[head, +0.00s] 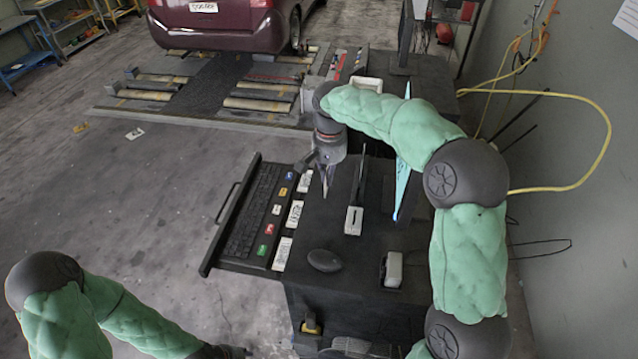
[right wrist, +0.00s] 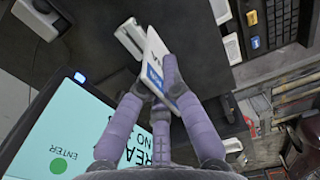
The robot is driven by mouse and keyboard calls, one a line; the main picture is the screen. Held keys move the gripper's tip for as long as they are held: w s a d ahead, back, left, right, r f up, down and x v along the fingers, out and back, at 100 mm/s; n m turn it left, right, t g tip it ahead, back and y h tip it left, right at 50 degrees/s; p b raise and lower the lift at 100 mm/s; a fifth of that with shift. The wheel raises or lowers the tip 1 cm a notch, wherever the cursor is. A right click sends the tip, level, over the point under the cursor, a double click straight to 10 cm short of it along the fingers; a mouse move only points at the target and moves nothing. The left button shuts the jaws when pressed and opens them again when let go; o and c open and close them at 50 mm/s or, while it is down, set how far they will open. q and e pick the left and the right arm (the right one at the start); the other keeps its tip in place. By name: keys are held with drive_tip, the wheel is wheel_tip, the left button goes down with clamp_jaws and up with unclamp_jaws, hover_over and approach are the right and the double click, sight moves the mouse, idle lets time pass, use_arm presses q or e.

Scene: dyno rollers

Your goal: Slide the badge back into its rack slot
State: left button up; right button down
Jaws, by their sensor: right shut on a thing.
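My right gripper (head: 328,180) is above the dark cabinet top, pointing down beside the keyboard drawer. In the right wrist view its fingers (right wrist: 158,80) are shut on the badge (right wrist: 155,68), a white card with a blue band, held tilted. The badge cannot be made out clearly in the head view. A pale grey block (head: 354,220) sits on the cabinet top, to the right of and nearer than the gripper. It also shows in the right wrist view (right wrist: 130,38), just beyond the badge; it looks like the rack, its slot unclear. The left arm is at lower left, its gripper out of sight.
A lit screen (head: 403,185) stands to the right of the gripper. A mouse (head: 325,260) and another pale device (head: 392,268) lie on the near cabinet top. The keyboard (head: 258,212) is at left, with white labels (head: 295,213) along it. A yellow hose (head: 600,120) hangs at right.

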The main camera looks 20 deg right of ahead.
drive_tip(key=w+d+f, duration=0.3)
drive_tip(key=d+f, duration=0.3)
drive_tip(key=d, duration=0.1)
drive_tip(key=w+d+f, duration=0.4)
drive_tip(key=d+f, duration=0.2)
drive_tip(key=d, duration=0.1)
drive_tip(key=shift+w+d+f+b, duration=0.25)
drive_tip(key=shift+d+f+b, duration=0.1)
drive_tip(key=shift+f+b, duration=1.15)
drive_tip(key=shift+f, duration=0.9)
idle(1.9)
drive_tip(key=c, duration=1.3)
unclamp_jaws()
wheel_tip(320, 180, up, 12)
